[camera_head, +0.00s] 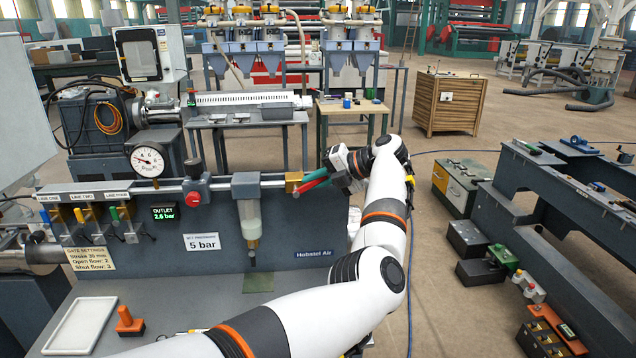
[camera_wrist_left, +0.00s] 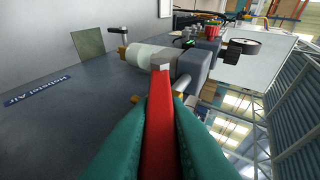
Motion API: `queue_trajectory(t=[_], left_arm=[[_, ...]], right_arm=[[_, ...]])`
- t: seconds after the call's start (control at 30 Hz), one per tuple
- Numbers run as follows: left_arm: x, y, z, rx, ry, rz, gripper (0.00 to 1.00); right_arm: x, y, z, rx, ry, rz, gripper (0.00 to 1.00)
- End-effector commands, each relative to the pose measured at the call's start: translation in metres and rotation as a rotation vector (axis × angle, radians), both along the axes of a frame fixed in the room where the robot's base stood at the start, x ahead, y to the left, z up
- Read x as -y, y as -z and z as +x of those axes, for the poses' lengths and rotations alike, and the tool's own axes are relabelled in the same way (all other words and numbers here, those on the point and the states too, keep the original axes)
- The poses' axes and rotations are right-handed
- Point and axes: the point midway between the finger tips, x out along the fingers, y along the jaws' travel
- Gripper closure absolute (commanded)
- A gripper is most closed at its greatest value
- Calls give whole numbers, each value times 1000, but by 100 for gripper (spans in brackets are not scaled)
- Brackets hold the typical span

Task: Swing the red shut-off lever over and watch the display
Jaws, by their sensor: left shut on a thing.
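The red shut-off lever (camera_head: 311,185) sits at the right end of the pipe on the Hobstel Air panel, by a brass valve body (camera_head: 293,181). My left gripper (camera_head: 318,178) has teal fingers closed around it. In the left wrist view the red lever (camera_wrist_left: 160,125) runs between both teal fingers, its far end at the pale pivot. The display (camera_head: 163,213) reads OUTLET 2.6 bar in green; its glow also shows small in the left wrist view (camera_wrist_left: 188,43). My right gripper is not in view.
A round dial gauge (camera_head: 147,161), a red knob (camera_head: 194,198) and a clear-bowled filter (camera_head: 249,215) sit along the pipe, left of the lever. A white tray (camera_head: 78,325) and an orange-handled part (camera_head: 129,320) rest on the bench. Floor beyond the panel's right end is open.

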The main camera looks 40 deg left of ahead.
Motion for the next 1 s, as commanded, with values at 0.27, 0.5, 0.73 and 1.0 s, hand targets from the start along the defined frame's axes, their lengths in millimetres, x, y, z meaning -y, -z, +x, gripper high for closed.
queue_trajectory(t=[0.27,0.5,0.73,1.0], left_arm=[[0,18,2,-192,7,168,100],[-1,25,1,-317,8,277,100],[-1,29,0,-390,6,338,100],[-1,29,0,-420,6,363,100]], right_arm=[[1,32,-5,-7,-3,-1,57],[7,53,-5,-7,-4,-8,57],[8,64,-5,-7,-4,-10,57],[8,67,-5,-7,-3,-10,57]])
